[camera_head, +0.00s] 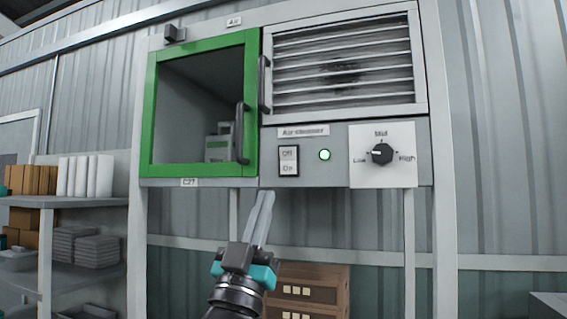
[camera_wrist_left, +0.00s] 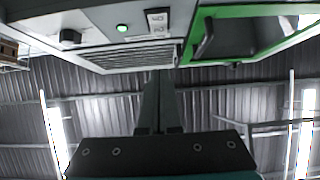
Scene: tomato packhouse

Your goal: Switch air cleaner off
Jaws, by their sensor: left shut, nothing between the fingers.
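The air cleaner panel (camera_head: 335,170) is a grey strip under a louvred grille, labelled "Air cleaner". Its Off/On rocker switch (camera_head: 288,161) sits at the left of the panel, and a green lamp (camera_head: 325,155) beside it is lit. A black dial (camera_head: 381,154) marked Low, Mid and High is to the right. In the left wrist view the switch (camera_wrist_left: 157,22) and the lit lamp (camera_wrist_left: 122,28) show upside down. My left gripper (camera_head: 266,196) is shut and empty, pointing up, just below and left of the switch, with no contact visible. My right gripper is not in view.
A green-framed cabinet door (camera_head: 151,110) with a dark handle (camera_head: 241,132) is left of the panel. Shelves (camera_head: 75,201) with boxes and trays stand at the far left. Brown crates (camera_head: 310,277) are stacked below the cabinet, behind my gripper.

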